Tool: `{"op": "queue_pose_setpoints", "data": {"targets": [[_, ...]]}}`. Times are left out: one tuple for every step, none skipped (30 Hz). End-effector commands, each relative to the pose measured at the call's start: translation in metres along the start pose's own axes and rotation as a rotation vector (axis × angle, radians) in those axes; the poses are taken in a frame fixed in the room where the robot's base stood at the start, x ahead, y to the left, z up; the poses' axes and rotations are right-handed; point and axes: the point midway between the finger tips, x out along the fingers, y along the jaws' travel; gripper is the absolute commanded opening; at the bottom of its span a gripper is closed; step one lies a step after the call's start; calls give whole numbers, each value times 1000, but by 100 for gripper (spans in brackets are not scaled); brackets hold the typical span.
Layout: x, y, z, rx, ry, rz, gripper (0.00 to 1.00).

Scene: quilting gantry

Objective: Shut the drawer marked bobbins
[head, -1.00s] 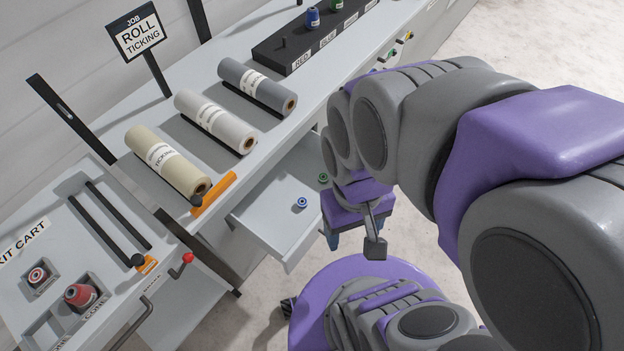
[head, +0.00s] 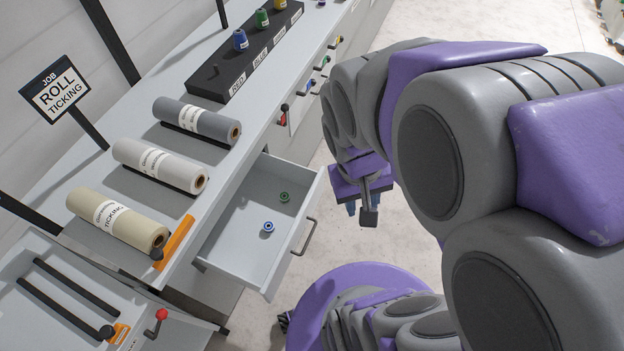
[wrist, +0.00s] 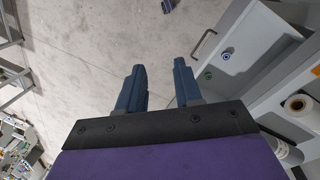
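The open drawer (head: 240,210) sticks out from under the grey bench in the head view. It holds a blue bobbin (head: 268,227) and a green bobbin (head: 284,196), and has a bar handle (head: 304,237) on its front. No label on its front can be read from here. It also shows at the upper right of the wrist view (wrist: 262,38), with its handle (wrist: 203,43). My gripper (head: 363,209) is to the right of the drawer, apart from it. In the wrist view its two blue fingers (wrist: 160,80) are spread with nothing between them.
Three fabric rolls, cream (head: 118,218), white (head: 160,165) and grey (head: 197,121), lie on the bench. A black rack (head: 222,78) with spools stands behind them. A red-knobbed lever (head: 284,112) is on the bench front; another (head: 158,320) is by the cart. Floor around my gripper is clear.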

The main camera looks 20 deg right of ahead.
Motion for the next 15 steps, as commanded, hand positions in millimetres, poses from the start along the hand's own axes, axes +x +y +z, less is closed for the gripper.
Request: {"op": "queue_pose_setpoints", "data": {"targets": [[7,15,-19,44,14,35,29],[10,22,-32,68,32,54,26],[14,33,-46,98,54,80,23],[18,40,-58,118,72,98,20],[22,48,-69,136,87,116,17],[27,59,-83,159,110,136,13],[32,67,-93,174,127,149,10],[37,74,-102,188,139,162,7],[42,84,-116,206,164,176,3],[48,91,-125,217,177,184,1],[54,98,-134,229,191,191,0],[61,107,-146,242,212,197,0],[67,114,-154,251,226,200,0],[74,121,-163,258,241,200,0],[83,130,-173,269,259,200,0]]}}
